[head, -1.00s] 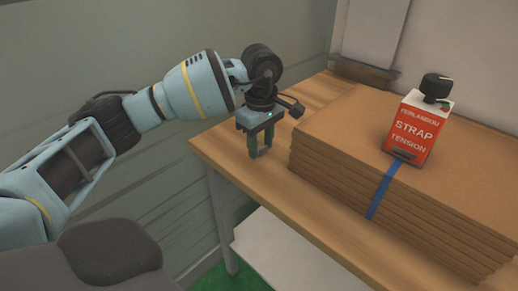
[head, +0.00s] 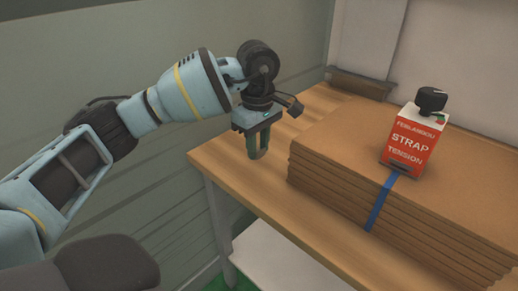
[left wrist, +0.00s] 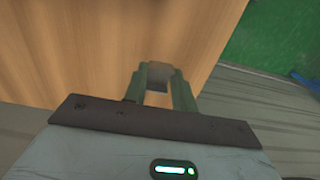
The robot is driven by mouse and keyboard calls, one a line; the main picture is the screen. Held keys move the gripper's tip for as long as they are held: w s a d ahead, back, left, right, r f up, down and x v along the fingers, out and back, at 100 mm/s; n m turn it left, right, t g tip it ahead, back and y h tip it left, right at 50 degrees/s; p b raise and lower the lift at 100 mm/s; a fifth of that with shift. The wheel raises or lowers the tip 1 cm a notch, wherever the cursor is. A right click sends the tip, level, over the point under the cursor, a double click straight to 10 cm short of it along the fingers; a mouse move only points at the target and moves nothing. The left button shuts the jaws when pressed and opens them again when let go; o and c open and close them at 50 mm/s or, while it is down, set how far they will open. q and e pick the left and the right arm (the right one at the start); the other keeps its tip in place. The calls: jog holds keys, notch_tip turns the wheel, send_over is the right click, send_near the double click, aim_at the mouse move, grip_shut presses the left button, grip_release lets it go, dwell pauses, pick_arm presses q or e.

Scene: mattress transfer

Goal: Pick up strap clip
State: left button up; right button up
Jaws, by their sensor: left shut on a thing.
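My left gripper (head: 258,152) points down over the left end of the wooden table, left of the cardboard stack. It is shut on a small grey piece, which I take to be the strap clip (left wrist: 159,76). In the left wrist view the piece sits between the two green fingertips (left wrist: 160,84), above the wood. In the head view the fingers hide the clip. I cannot tell whether it touches the tabletop. My right gripper is not in view.
A stack of cardboard sheets (head: 340,185) lies on the table (head: 222,160), with a blue strap (head: 379,205) down its front. A red and white strap tension box (head: 410,145) with a black knob stands on it. A grey wall is behind my left arm.

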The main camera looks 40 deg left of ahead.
pick_arm(q)
jog(key=s+d, duration=0.2)
jog(key=s, duration=0.5)
jog(key=s+d+r, duration=0.1)
jog(key=s+d, duration=0.2)
jog(key=s, duration=0.4)
